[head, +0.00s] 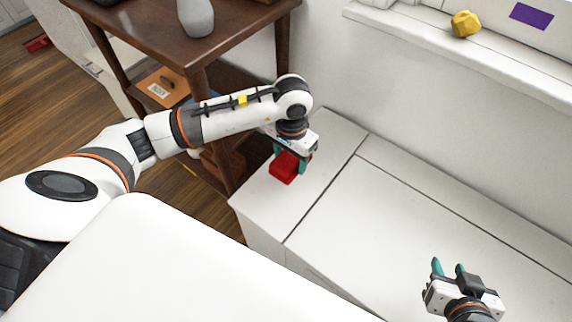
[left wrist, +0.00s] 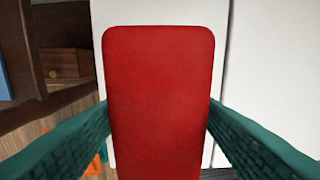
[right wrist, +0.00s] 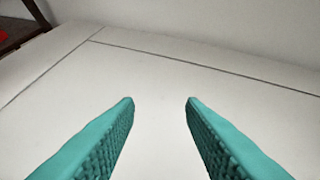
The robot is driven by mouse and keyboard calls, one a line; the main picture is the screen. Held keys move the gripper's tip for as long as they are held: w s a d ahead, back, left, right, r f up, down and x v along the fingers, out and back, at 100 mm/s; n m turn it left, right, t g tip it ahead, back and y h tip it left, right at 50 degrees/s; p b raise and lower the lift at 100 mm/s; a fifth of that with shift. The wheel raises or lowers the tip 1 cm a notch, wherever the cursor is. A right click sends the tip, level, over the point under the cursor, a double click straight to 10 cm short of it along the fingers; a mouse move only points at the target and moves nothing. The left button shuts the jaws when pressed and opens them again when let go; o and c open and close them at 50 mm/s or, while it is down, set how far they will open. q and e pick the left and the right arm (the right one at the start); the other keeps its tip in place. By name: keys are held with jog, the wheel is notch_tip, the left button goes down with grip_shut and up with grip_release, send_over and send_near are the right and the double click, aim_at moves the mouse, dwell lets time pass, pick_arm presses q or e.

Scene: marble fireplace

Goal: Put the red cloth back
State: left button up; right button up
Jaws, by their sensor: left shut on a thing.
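The red cloth (head: 284,167) shows in the head view as a small red block-like shape between the fingers of my left gripper (head: 291,163), above the left end of the white surface. In the left wrist view the red cloth (left wrist: 160,95) fills the middle, with a teal finger against each side. My left gripper is shut on it. Whether the cloth touches the white surface below is hard to tell. My right gripper (head: 449,268) is at the lower right of the head view, over the white surface. Its fingers are apart and empty in the right wrist view (right wrist: 160,102).
The white surface (head: 390,220) is largely clear, with dark seams. A dark wooden shelf table (head: 140,32) stands at the left, bearing a grey vase (head: 196,17); an orange item (head: 160,87) lies on its lower shelf. A yellow object (head: 465,23) rests on the white ledge (head: 480,58).

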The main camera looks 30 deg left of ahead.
aim_at(291, 166)
pick_arm(q)
notch_tip(291, 166, down, 3)
jog(key=shift+d+f, duration=0.1)
jog(key=shift+f, duration=0.05)
notch_tip(291, 166, down, 3)
jog(key=shift+f+b, duration=0.1)
jog(key=shift+b, duration=0.55)
pick_arm(e)
jog(key=w+a+r+t+y, duration=0.1)
jog(key=w+a+r+t, duration=0.1)
jog(key=w+r+t, duration=0.2)
jog(key=shift+r, duration=0.55)
pick_arm(q)
jog(key=shift+f, duration=0.1)
pick_arm(e)
jog(key=shift+r, duration=0.1)
pick_arm(q)
jog(key=shift+f, duration=0.1)
jog(key=o, duration=0.9)
pick_arm(e)
jog(key=shift+w+r+t+y, duration=0.15)
jog(key=shift+r+t+y, duration=0.2)
jog(key=shift+t, duration=0.15)
